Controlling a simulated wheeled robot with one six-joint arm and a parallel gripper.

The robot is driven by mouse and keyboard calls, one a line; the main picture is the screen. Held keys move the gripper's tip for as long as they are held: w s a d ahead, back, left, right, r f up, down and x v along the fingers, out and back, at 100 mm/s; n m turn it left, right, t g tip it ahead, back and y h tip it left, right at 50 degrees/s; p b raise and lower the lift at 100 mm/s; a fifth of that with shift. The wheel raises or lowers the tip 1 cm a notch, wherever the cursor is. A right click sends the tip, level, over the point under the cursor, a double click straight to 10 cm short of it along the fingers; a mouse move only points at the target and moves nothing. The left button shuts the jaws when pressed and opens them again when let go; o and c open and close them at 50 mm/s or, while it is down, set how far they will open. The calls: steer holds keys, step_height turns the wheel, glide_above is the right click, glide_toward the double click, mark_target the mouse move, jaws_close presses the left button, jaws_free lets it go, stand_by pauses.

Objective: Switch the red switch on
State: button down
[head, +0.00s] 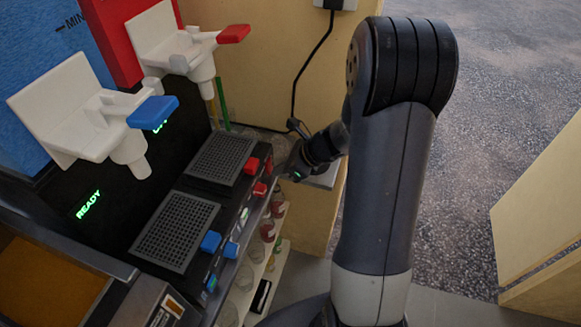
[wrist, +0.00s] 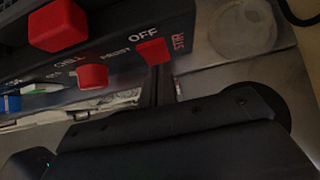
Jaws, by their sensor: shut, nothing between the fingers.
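A small red switch (wrist: 153,51) sits on the dark front panel in the wrist view, beside the printed words OFF and STIR. It also shows in the head view (head: 268,166), at the panel's far end. I cannot tell clearly which way it is set. My gripper (head: 287,171) is shut and empty, just right of the panel's far end, close to the red switch. Contact cannot be seen, and the fingertips are hard to make out.
A red knob (wrist: 92,76) and a larger red block (wrist: 57,25) are close to the switch. Blue controls (head: 210,241) sit nearer on the panel. Jars (head: 245,277) stand on a shelf below. A wooden cabinet (head: 255,70) with a hanging cable (head: 310,62) is behind.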

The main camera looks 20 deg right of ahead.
stand_by(0.3)
steer(key=shift+w+a+f, duration=0.1)
steer(key=shift+a+f, duration=0.05)
steer(key=shift+a, duration=0.1)
steer(key=shift+r+p, duration=0.65)
steer(key=shift+r, duration=0.3)
steer(key=shift+d, duration=0.15)
